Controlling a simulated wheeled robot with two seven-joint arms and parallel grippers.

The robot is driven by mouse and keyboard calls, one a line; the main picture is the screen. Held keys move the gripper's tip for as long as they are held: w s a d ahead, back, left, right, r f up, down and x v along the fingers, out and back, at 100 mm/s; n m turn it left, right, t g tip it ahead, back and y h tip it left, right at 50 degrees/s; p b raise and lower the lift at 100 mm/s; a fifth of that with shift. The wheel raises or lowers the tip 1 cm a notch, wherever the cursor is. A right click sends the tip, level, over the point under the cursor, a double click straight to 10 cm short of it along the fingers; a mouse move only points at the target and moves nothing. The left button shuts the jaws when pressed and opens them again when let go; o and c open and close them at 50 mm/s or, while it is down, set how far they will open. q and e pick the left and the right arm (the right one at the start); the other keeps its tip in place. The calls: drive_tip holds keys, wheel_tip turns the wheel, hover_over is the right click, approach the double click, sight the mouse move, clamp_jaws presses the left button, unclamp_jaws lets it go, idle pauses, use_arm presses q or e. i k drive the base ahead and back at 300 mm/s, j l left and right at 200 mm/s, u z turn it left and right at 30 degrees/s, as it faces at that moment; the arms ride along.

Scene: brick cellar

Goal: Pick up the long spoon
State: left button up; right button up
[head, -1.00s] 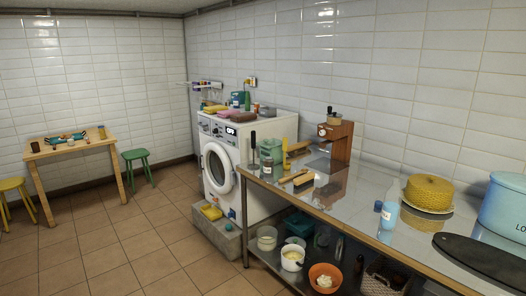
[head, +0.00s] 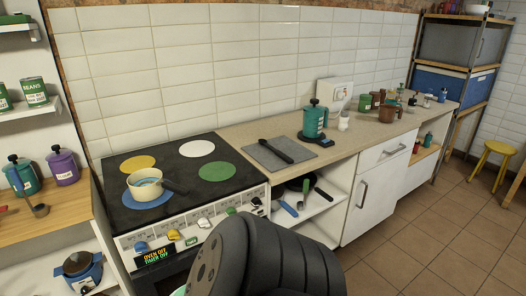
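A long dark spoon-like utensil (head: 276,151) lies slantwise on a grey mat (head: 262,160) on the counter, right of the stove; I cannot tell for certain that it is the long spoon. A utensil with a rounded end (head: 39,209) lies on the wooden counter at the far left. A black ribbed part of my own arm rises at the bottom centre and hides part of the stove front and lower shelf. Neither of my grippers shows.
A stove (head: 182,178) carries a cream pan (head: 146,184). A teal pot (head: 315,119) stands on the counter (head: 240,134) beyond the mat. Pans and utensils lie on the shelf (head: 312,208) below. A yellow stool (head: 495,150) stands far right. Tiled floor lies open at lower right.

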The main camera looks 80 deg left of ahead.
sight(281, 155)
drive_tip(key=u, duration=2.65)
